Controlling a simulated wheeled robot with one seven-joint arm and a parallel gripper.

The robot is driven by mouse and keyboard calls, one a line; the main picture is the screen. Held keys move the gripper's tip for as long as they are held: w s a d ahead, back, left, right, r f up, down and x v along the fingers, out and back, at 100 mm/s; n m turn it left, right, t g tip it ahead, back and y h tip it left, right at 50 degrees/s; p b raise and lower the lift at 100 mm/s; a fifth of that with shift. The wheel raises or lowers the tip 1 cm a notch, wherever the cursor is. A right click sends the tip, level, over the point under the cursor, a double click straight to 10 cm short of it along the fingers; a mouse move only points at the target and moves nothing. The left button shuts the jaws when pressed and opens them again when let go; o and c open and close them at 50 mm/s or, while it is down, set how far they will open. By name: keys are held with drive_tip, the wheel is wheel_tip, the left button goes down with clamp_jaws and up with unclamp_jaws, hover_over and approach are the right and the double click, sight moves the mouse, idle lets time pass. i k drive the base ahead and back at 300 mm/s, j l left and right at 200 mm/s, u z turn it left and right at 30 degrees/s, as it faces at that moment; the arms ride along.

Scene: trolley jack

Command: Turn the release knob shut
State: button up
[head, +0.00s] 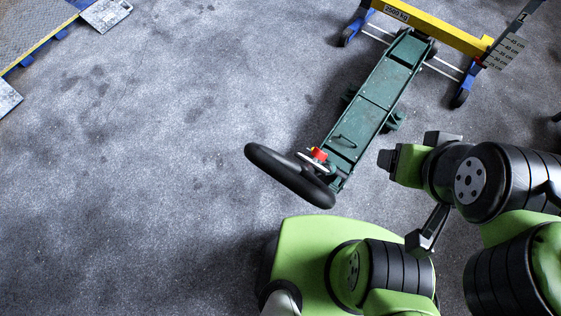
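A green trolley jack (362,118) lies on the floor at upper centre, its long body slanting down to the left. At its near end is a large black wheel-like ring (290,176), seen nearly edge-on, which looks like the release knob. A small red part (319,155) and a pale plate (313,164) sit between the ring and the jack body. How far the knob is turned cannot be told. My gripper (433,190) is right of the jack's near end, apart from the ring. Its two dark fingers look spread, with nothing visible between them; my wrist partly covers it.
A yellow beam (440,26) on blue wheeled legs stands across the jack's far end, with a height scale (503,52) at its right. A blue and yellow edged platform (30,35) lies at upper left. The floor left of the jack is clear.

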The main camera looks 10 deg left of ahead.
sight(318, 154)
drive_tip(key=k+j+u, duration=0.2)
drive_tip(key=k+j, duration=0.6)
drive_tip(key=i+l+u, duration=0.25)
drive_tip(key=l+u, duration=0.25)
drive_tip(key=i+l+u, duration=0.1)
drive_tip(key=l+u, duration=0.4)
drive_tip(key=l, duration=0.25)
drive_tip(key=l+u, duration=0.5)
drive_tip(key=l, duration=0.2)
drive_tip(key=k+l+u, duration=0.1)
drive_tip(key=l+u, duration=0.4)
drive_tip(key=l, duration=0.2)
